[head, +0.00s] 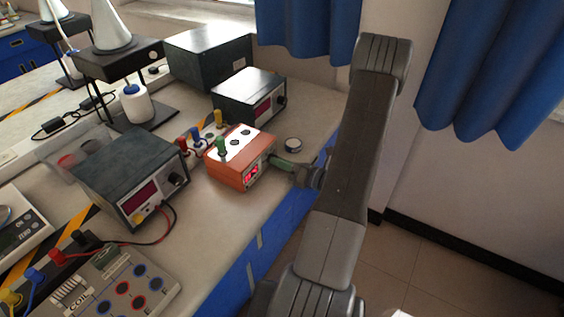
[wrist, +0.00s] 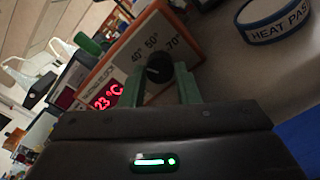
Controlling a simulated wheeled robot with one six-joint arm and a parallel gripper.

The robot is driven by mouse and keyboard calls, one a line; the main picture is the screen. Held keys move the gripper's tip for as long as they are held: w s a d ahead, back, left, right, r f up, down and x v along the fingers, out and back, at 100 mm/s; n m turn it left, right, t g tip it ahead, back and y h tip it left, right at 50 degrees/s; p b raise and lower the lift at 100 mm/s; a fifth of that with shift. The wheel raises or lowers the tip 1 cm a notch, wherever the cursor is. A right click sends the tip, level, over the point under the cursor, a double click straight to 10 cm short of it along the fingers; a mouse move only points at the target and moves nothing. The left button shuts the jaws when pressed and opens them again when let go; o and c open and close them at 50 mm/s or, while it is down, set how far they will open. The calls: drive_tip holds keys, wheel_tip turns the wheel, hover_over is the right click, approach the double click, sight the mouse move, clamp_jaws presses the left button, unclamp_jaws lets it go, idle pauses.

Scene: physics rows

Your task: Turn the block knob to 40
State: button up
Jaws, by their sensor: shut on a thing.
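The orange heater block (head: 234,172) stands on the bench, with a red lit display on its front. In the wrist view its orange-edged front panel (wrist: 118,58) is tilted, and the display (wrist: 107,96) reads 23 °C. The black block knob (wrist: 160,68) is on this panel, with marks 40, 50 and 70 beside it. My gripper (wrist: 159,74) has its green fingers on either side of the knob and is shut on it. In the head view my gripper (head: 275,162) reaches the block's front from the right. I cannot tell where the knob's pointer stands.
A round tin marked HEAT PAS (wrist: 275,20) lies beside the block; the head view shows it too (head: 293,145). Dark power supplies (head: 130,178) (head: 248,97) stand left of and behind the block. A green plug (head: 222,145) stands on its top.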

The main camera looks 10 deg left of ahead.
drive_tip(key=o, duration=1)
drive_tip(key=shift+c, duration=0.2)
drive_tip(key=b+v, duration=0.1)
drive_tip(key=v, duration=1.3)
drive_tip(key=shift+w+a, duration=0.1)
drive_tip(key=shift+a, duration=0.05)
drive_tip(key=p+x, duration=0.1)
drive_tip(key=x, duration=1.2)
drive_tip(key=shift+w+a, duration=0.1)
drive_tip(key=shift+a, duration=0.2)
drive_tip(key=shift+d, duration=0.1)
